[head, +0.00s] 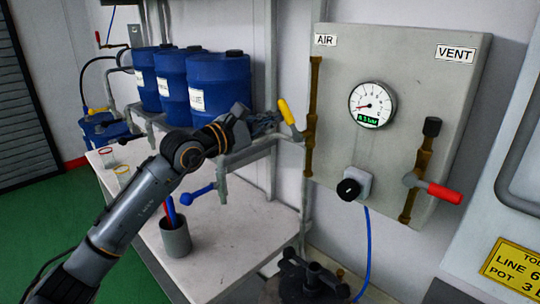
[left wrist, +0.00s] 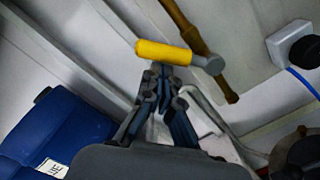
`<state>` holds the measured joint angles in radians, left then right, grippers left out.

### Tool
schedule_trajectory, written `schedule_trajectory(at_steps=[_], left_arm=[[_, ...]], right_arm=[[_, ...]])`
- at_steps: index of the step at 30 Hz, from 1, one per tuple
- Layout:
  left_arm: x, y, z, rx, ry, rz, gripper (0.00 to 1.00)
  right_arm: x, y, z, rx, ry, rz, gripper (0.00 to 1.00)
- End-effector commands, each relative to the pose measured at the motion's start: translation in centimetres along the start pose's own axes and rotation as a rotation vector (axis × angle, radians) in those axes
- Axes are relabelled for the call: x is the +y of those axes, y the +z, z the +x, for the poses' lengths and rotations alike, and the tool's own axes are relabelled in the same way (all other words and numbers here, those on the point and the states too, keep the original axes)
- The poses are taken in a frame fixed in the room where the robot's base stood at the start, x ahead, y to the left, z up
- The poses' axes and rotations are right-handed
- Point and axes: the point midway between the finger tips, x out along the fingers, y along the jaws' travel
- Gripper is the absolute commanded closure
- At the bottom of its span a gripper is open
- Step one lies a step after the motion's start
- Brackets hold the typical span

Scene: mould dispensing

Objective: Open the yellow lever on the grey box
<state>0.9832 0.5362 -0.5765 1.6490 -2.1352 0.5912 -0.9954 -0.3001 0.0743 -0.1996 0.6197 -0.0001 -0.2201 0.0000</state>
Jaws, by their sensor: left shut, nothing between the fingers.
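The grey box (head: 400,58) is on the wall, with a brass pipe (head: 313,100) under its AIR label. The yellow lever (head: 287,112) sits at the box's left side, its grip pointing up and left from its pivot on the pipe. In the left wrist view the yellow lever (left wrist: 163,52) lies across, just beyond my fingertips. My left gripper (head: 277,121) is shut and empty, its tips close beside the yellow grip; it also shows in the left wrist view (left wrist: 160,72). I cannot tell whether the tips touch the lever. My right gripper is not in view.
The box also carries a gauge (head: 372,104), a black knob (head: 348,190) and a red lever (head: 444,193) under VENT. Blue drums (head: 218,82) stand on a rack behind my left arm. A grey cup (head: 175,238) stands on the white table (head: 235,255) below.

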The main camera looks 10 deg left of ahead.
Motion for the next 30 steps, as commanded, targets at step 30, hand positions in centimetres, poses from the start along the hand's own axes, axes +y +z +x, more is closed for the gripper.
schedule_trajectory(at_steps=[30], left_arm=[[0.3,4.1,0.2,-0.003,-0.03,0.616,1.0]], right_arm=[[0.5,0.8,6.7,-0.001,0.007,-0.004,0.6]])
